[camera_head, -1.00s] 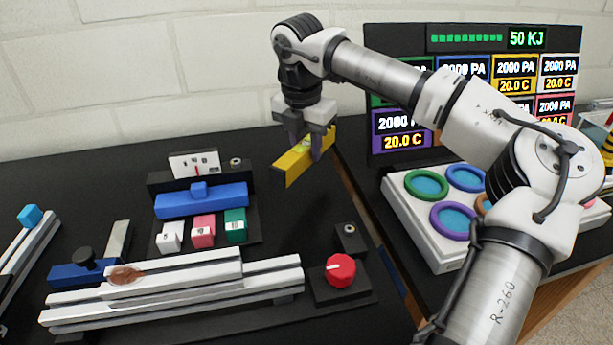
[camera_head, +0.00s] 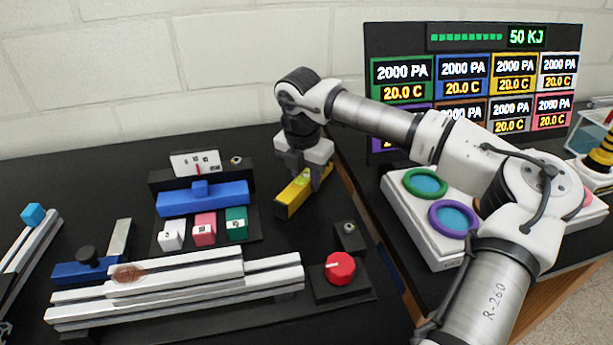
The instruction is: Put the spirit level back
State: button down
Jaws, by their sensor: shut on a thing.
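The yellow spirit level (camera_head: 292,198) is at the right of the black table, right of the blue bar and the small blocks. It lies at a slant, its near end toward the lower left. My gripper (camera_head: 308,184) points down from above and is shut on the middle of the level; the fingers hide part of it. The level is at or just above the table top; I cannot tell whether it touches. A dark strip shows along its lower side.
A blue bar (camera_head: 202,199) on a black stand, with white, pink and green blocks (camera_head: 204,232) before it, is to the left. A grey extrusion (camera_head: 200,285) and a red knob (camera_head: 340,268) are in front. A panel with colored rings (camera_head: 425,184) is at right.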

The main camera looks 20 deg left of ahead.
aim_at(303, 179)
jog(key=c, duration=1.1)
grip_release()
jog(key=shift+r+p, duration=0.25)
jog(key=shift+p, duration=0.15)
jog(key=r, duration=0.4)
jog(key=s+r+b, duration=0.1)
jog(key=r, duration=0.6)
jog(key=shift+s+a+r+b, duration=0.15)
jog(key=shift+s+r+b, duration=0.1)
jog(key=shift+r+b, duration=0.15)
jog(key=shift+f, duration=0.1)
